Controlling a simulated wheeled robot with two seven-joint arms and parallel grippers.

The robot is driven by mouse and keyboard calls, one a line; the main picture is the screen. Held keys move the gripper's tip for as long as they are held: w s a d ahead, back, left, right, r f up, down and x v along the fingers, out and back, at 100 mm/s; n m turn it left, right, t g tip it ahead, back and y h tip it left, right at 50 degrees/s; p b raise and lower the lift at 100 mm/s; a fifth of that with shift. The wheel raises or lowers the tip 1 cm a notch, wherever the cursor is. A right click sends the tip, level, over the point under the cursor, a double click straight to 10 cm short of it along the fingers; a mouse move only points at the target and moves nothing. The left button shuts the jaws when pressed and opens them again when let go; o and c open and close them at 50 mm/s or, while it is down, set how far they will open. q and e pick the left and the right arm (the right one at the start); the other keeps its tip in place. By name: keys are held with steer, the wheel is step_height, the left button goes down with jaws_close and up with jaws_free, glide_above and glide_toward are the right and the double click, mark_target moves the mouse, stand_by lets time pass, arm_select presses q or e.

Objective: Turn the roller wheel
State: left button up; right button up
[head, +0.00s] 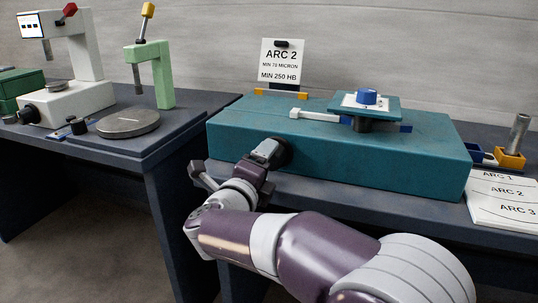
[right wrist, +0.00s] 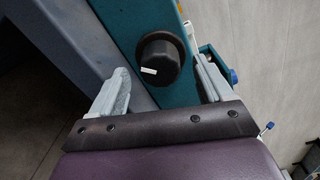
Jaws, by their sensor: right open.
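The section bender is a teal block (head: 330,150) on a dark bench. A black round knob (right wrist: 158,62) with a white mark, which looks like the roller wheel, sticks out of its face. In the head view the knob (head: 284,153) is partly hidden behind a grey finger. My right gripper (right wrist: 160,68) is open, one finger on either side of the knob in the right wrist view, with visible gaps and nothing held. In the head view the right gripper (head: 234,164) is at the block's front left. My left gripper is out of view.
On the block is a teal plate (head: 385,105) with a blue knob (head: 368,96). A sign (head: 282,62) reads ARC 2, MIN 78 MICRON, MIN 250 HB. Printed sheets (head: 505,200) lie at right. A second bench at left holds a green stand (head: 152,75) and a metal disc (head: 128,123).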

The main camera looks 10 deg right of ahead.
steer(key=p+v, duration=0.1)
steer(key=v, duration=0.7)
steer(key=shift+s, duration=0.15)
